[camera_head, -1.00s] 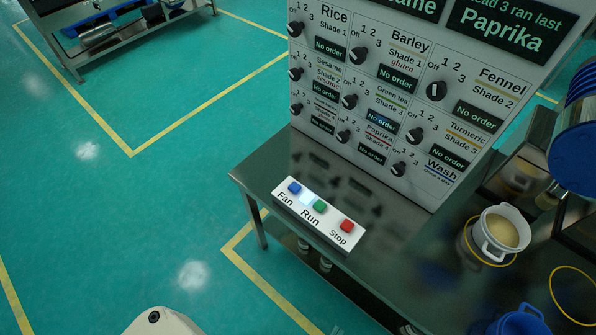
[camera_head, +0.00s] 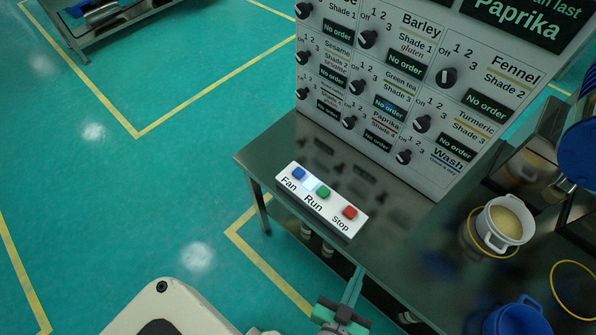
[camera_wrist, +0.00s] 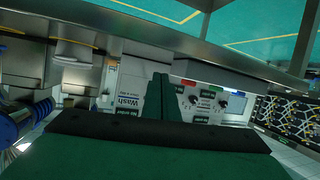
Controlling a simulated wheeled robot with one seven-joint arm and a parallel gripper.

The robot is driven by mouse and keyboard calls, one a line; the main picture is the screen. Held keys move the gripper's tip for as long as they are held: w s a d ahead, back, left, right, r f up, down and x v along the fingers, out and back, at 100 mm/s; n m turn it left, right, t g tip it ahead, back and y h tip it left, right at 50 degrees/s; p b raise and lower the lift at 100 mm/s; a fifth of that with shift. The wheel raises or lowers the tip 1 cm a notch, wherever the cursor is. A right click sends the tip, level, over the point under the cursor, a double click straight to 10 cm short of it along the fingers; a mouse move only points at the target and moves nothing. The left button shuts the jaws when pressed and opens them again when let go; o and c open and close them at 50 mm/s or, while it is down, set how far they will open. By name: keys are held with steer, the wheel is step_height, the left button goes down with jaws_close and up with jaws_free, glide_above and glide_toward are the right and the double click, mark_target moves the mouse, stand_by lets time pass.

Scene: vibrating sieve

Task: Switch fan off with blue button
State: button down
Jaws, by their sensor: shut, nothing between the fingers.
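A white button box (camera_head: 337,222) lies on the steel table. It has a blue button (camera_head: 299,173) marked Fan, a green button (camera_head: 323,192) marked Run and a red button (camera_head: 350,212) marked Stop. A pale lit patch (camera_head: 310,183) shows between blue and green. My gripper (camera_head: 357,272) is at the bottom of the head view, in front of the table edge, shut and empty, apart from the buttons. Its dark green fingers also show together in the wrist view (camera_wrist: 161,80).
A panel with several black knobs (camera_head: 447,77) stands behind the box. To the right on the table are a white pot (camera_head: 489,238) with beige contents and a blue container (camera_head: 520,320). The tabletop left of the box is bare.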

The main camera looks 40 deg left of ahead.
steer(key=shift+m, duration=0.3)
steer(key=w+a, duration=0.1)
steer(key=w, duration=0.3)
steer(key=w+a+r, duration=0.1)
steer(key=w, duration=0.3)
steer(key=w+a+r, duration=0.1)
steer(key=w+a, duration=0.1)
steer(key=w, duration=0.2)
steer(key=shift+w, duration=0.3)
steer(key=w+a+r+m+h, duration=0.25)
steer(key=w+a+r, duration=0.25)
steer(key=w+a, duration=0.25)
step_height(320, 180, up, 6)
steer(key=r+m+g, duration=0.1)
steer(key=m+g, duration=0.4)
steer(key=m, duration=0.3)
glide_above(296, 175)
steer(key=shift+f+y, duration=0.25)
steer(key=shift+y, duration=0.1)
steer(key=shift+f, duration=4.4)
steer(key=shift+f, duration=0.1)
steer(key=shift+f, duration=0.3)
